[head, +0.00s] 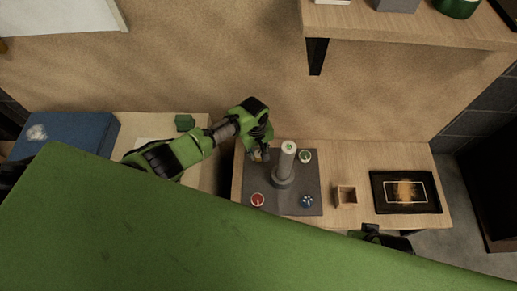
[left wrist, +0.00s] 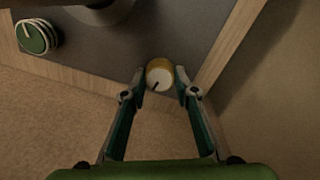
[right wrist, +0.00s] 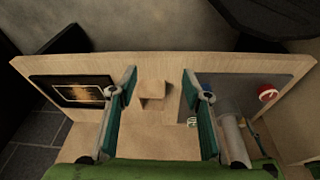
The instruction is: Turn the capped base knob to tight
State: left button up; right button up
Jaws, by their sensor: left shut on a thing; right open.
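A yellow knob (left wrist: 160,75) with a white top and a dark pointer line sits at the corner of the grey mat (head: 248,180). My left gripper (left wrist: 160,84) is shut on this knob, which is mostly hidden in the head view. A green knob (head: 305,156), a red knob (head: 257,199) and a blue knob (head: 307,201) sit at the other corners. A grey post (head: 287,165) with a round base stands mid-mat. I cannot tell which knob is the capped base one. My right gripper (right wrist: 160,78) is open and empty above the table.
A small wooden box (head: 346,195) and a black framed picture (head: 404,192) are on the table right of the mat. A wooden shelf (head: 410,28) juts out above. A blue case (head: 65,135) lies at the left. The tall post stands close to my left gripper.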

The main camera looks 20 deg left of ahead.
pick_arm(q)
jog(key=m+p, duration=0.2)
jog(key=m, duration=0.3)
jog(key=shift+m, duration=0.4)
jog(key=m, duration=0.2)
jog(key=shift+m, duration=0.4)
jog(key=m, duration=0.4)
jog(key=shift+w+g, duration=0.1)
jog(key=shift+g, duration=0.2)
pick_arm(e)
notch_tip(320, 180, down, 10)
jog(key=s, duration=0.2)
pick_arm(q)
jog(key=shift+m, duration=1.1)
jog(key=m, duration=0.3)
jog(key=shift+d+m, duration=0.1)
jog(key=shift+m, duration=0.2)
jog(key=m, duration=0.5)
jog(key=shift+b, duration=0.3)
jog(key=shift+m, duration=1.1)
jog(key=shift+d+m+y, duration=0.1)
jog(key=shift+m+y, duration=0.2)
jog(key=shift+m, duration=1.7)
pick_arm(e)
jog(key=r, duration=0.1)
jog(key=w+r, duration=0.1)
jog(key=r, duration=0.2)
jog(key=shift+w+r, duration=0.2)
jog(key=shift+w, duration=0.1)
jog(key=shift+s, duration=0.1)
